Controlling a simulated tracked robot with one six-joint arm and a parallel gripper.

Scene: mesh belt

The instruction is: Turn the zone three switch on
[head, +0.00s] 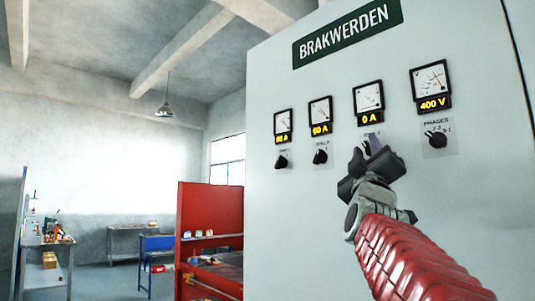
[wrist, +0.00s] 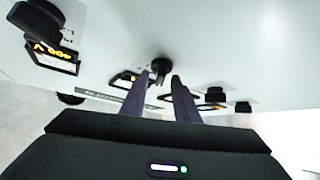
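The zone three switch appears to be the black knob under the third meter (head: 368,103), which reads 0 A. In the head view my gripper hides most of that knob and its label. In the wrist view the knob (wrist: 161,65) shows at the fingertips, between the two dark fingers. My gripper (head: 371,145) is in front of the panel, pointing at it. Its fingers (wrist: 160,78) are apart, with a gap around the knob in the picture. I cannot tell whether they touch it. The knob's pointer direction is not clear.
The pale cabinet (head: 300,220) has more knobs: two to the left (head: 282,161) (head: 320,156) and the phases knob (head: 436,139) to the right, under the 400 V meter (head: 431,85). A red workstation (head: 210,225) and benches stand further left.

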